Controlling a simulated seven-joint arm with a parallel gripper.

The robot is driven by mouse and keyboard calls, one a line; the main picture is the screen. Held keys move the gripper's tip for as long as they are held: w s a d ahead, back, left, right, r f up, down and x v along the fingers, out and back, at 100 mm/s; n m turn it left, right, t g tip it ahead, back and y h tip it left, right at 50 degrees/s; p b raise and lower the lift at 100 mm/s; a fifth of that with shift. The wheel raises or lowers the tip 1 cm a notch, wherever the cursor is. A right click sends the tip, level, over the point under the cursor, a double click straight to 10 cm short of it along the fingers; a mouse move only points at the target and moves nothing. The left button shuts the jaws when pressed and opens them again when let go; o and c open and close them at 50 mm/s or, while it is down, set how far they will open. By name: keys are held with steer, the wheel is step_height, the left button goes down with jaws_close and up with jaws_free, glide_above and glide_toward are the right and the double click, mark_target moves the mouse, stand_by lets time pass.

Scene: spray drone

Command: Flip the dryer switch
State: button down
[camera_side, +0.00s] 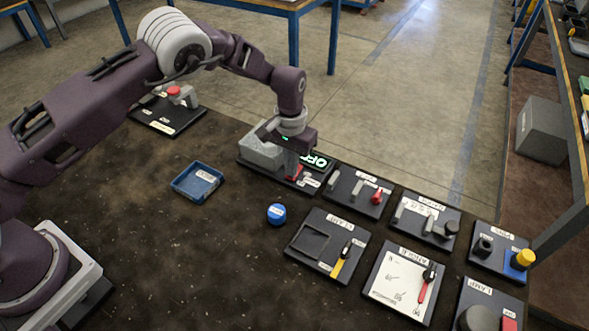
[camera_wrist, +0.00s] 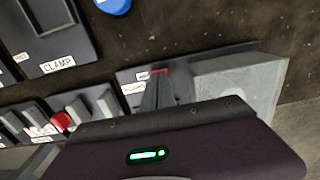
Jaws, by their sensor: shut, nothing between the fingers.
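The dryer station is a dark plate (camera_side: 246,162) with a grey block (camera_side: 262,151), a lit display (camera_side: 318,160) reading OFF, and a red switch part (camera_side: 291,172). My gripper (camera_side: 293,165) is shut and empty, pointing down over this plate beside the grey block. In the wrist view my shut fingers (camera_wrist: 158,90) reach the thin red edge of the switch (camera_wrist: 160,71), and the grey block (camera_wrist: 238,82) is just to their right. The fingers hide most of the switch. I cannot tell whether they touch it.
A panel with a red-tipped lever (camera_side: 376,197) stands right of the station. Several other panels, one with a yellow handle (camera_side: 341,262), fill the table's right side. A blue tray (camera_side: 197,181) and a blue round object (camera_side: 277,213) lie in front. The table's middle is clear.

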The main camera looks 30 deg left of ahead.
step_height(320, 180, up, 7)
stand_by(0.6)
steer(key=s+a+r+t, duration=0.1)
steer(key=s+a+r, duration=0.1)
steer(key=s+r, duration=0.35)
steer(key=s+a+r+h, duration=0.1)
steer(key=s+a+r, duration=0.1)
steer(key=r, duration=0.7)
steer(key=s+a+r+t, duration=0.15)
steer(key=s+r, duration=0.25)
steer(key=r, duration=0.4)
steer(key=s+a+r+t, duration=0.1)
steer(key=s+a, duration=0.1)
steer(key=s, duration=1)
steer(key=s+a+r+t+y, duration=0.1)
steer(key=s+a+t, duration=0.1)
steer(key=s, duration=1)
steer(key=shift+a, duration=0.7)
steer(key=shift+r, duration=0.15)
